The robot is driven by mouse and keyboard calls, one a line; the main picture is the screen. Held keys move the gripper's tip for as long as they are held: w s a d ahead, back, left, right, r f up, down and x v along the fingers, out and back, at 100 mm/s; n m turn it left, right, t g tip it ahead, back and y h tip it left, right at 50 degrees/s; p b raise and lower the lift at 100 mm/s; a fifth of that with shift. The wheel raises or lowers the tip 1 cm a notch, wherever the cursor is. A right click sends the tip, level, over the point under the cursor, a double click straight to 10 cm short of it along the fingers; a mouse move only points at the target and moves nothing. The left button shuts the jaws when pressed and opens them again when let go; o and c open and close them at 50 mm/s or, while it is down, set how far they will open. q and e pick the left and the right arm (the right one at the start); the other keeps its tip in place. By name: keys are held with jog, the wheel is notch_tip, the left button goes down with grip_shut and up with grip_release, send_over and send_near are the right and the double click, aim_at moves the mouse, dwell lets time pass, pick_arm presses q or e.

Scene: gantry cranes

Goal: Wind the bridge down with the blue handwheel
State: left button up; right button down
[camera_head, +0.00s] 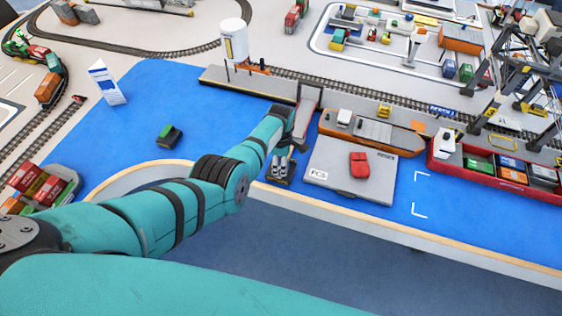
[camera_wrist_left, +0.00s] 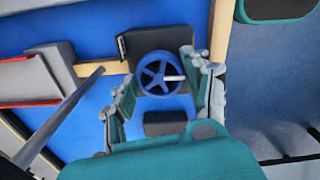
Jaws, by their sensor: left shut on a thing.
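The blue handwheel (camera_wrist_left: 148,80), with spokes and a pale peg-like handle, shows in the left wrist view between the fingers of my left gripper (camera_wrist_left: 162,90). The gripper is shut on the wheel, one finger on each side of it. In the head view my left gripper (camera_head: 280,168) is low at the basin's near edge, left of the grey deck, and the wheel is hidden there. A grey piece with reddish edges (camera_head: 308,97), probably the bridge, slopes beside my wrist, partly hidden by the arm. My right gripper is not in view.
A grey deck (camera_head: 325,160) with a red car (camera_head: 360,164) lies just right of the gripper. A small dark-green boat (camera_head: 169,136) floats left. Blue water between is open.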

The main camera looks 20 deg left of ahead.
pick_arm(q)
jog(key=shift+w+r, duration=0.15)
jog(key=o, duration=1.2)
jog(key=shift+c, duration=0.2)
notch_tip(320, 180, up, 12)
